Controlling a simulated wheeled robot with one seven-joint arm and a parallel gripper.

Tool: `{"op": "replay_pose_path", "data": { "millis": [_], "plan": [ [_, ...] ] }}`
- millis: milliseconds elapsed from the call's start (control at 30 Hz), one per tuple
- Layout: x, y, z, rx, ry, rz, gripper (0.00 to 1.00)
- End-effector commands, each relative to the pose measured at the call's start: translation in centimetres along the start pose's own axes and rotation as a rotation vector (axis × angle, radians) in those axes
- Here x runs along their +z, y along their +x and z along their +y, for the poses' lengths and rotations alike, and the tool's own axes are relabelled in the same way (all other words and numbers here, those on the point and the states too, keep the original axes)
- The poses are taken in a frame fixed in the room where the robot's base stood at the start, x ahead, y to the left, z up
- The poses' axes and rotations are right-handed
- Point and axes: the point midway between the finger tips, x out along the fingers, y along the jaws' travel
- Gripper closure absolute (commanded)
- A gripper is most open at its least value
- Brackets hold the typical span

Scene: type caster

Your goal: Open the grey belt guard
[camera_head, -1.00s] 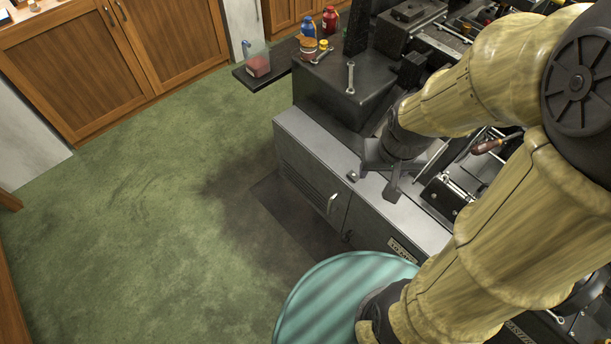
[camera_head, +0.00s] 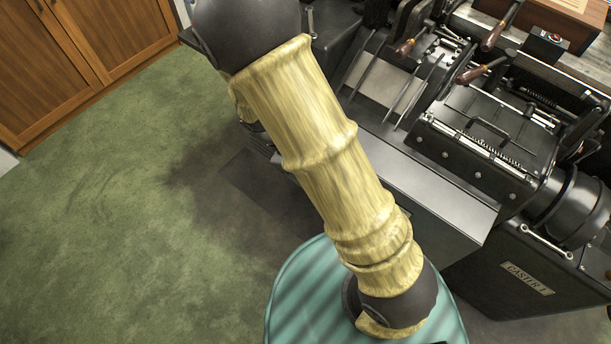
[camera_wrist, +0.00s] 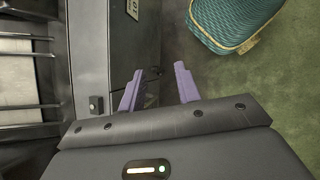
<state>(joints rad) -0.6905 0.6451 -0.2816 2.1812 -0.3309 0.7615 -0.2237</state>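My gripper (camera_wrist: 159,70) shows in the wrist view with two purple fingers spread apart and nothing held between them. A small dark fitting (camera_wrist: 154,73) on the machine's grey front panel (camera_wrist: 135,40) shows in the gap between the fingertips. I cannot tell whether they touch it. Which grey panel is the belt guard is not clear from these frames. In the head view my arm covers the louvred, handled cabinet front, and my gripper is hidden there. The grey cabinet top (camera_head: 430,190) shows right of my arm.
A small dark knob (camera_wrist: 95,104) stands on the machine top, left of the fingers. The type caster (camera_head: 490,140) with wooden-handled levers (camera_head: 470,74) fills the right. Green floor (camera_head: 110,230) is open at left. Wooden cabinets (camera_head: 85,50) stand at the back left.

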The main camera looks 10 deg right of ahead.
Motion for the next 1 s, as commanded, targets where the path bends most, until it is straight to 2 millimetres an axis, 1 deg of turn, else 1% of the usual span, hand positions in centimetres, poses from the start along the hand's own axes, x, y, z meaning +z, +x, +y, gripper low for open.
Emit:
{"op": "replay_pose_path", "data": {
  "millis": [33,200,267,300,367,500,600,700,833,1000],
  "plan": [
    [-2.2,2.2,-0.7,0.048,-0.072,-0.056,0.67],
    [-6.6,5.6,-1.9,0.217,-0.273,-0.239,0.67],
    [-8.2,6.6,-2.3,0.284,-0.338,-0.305,0.67],
    [-9.3,7.2,-2.6,0.331,-0.381,-0.349,0.67],
    [-11.0,8.0,-3.1,0.406,-0.44,-0.416,0.67],
    [-15.1,9.4,-4.6,0.593,-0.563,-0.573,0.67],
    [-18.0,9.9,-6.0,0.737,-0.632,-0.682,0.67],
    [-20.2,9.8,-7.4,0.859,-0.675,-0.769,0.67],
    [-21.4,9.4,-8.4,0.94,-0.697,-0.824,0.67],
    [-21.4,9.1,-8.5,0.948,-0.699,-0.83,0.67]
  ]
}}
